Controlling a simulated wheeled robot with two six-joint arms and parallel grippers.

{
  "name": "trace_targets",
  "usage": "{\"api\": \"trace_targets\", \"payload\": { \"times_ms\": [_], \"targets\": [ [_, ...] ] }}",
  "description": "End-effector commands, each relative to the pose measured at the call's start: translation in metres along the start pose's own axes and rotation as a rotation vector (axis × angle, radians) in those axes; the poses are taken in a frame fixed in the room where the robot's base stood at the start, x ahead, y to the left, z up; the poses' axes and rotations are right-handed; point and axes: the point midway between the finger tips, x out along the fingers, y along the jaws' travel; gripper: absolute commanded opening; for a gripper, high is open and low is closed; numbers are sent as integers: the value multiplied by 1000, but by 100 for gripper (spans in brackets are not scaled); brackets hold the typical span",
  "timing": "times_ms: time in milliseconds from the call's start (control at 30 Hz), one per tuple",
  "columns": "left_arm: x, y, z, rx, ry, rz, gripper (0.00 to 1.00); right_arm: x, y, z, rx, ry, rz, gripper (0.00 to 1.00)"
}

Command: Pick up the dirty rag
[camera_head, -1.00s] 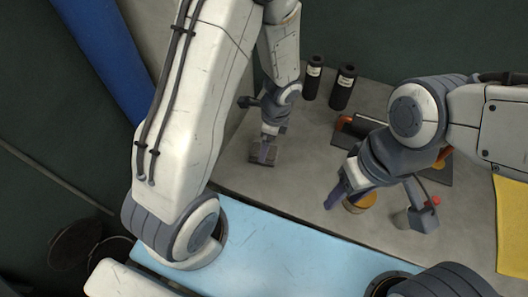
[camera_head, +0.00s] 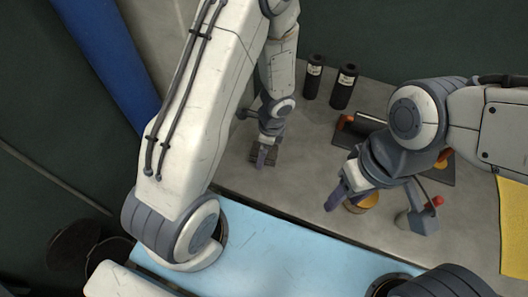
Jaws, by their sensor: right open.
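No object is clearly recognisable as the dirty rag. A small dark, striped item (camera_head: 257,156) lies on the grey table under my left gripper (camera_head: 263,157), partly hidden by it. I cannot tell whether it is the rag. The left gripper points down at this item; the frames do not show whether its jaws touch it. My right gripper (camera_head: 343,197) is open, low over the table, beside a round orange-yellow object (camera_head: 364,203) that it partly covers.
Two black bottles (camera_head: 344,87) stand at the back. A dark tray or tool with orange parts (camera_head: 350,123) lies behind my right arm. A small grey device with a red knob (camera_head: 421,217) stands right of the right gripper. A yellow sheet (camera_head: 513,228) is at the right edge.

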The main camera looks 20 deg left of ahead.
Motion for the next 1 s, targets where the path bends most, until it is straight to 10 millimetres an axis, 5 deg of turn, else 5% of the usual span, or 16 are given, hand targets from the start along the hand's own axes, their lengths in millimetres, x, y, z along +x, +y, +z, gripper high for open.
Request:
{"api": "trace_targets", "payload": {
  "times_ms": [367,467,600,1000],
  "targets": [
    [2,0,0,0,0,0,100,2,0,0,0,0,0,50],
    [2,0,0,0,0,0,69,2,0,0,0,0,0,50],
    [2,0,0,0,0,0,17,2,0,0,0,0,0,50],
    [-7,0,1,0,0,-1,17,-6,0,0,0,0,0,50]
  ]
}}
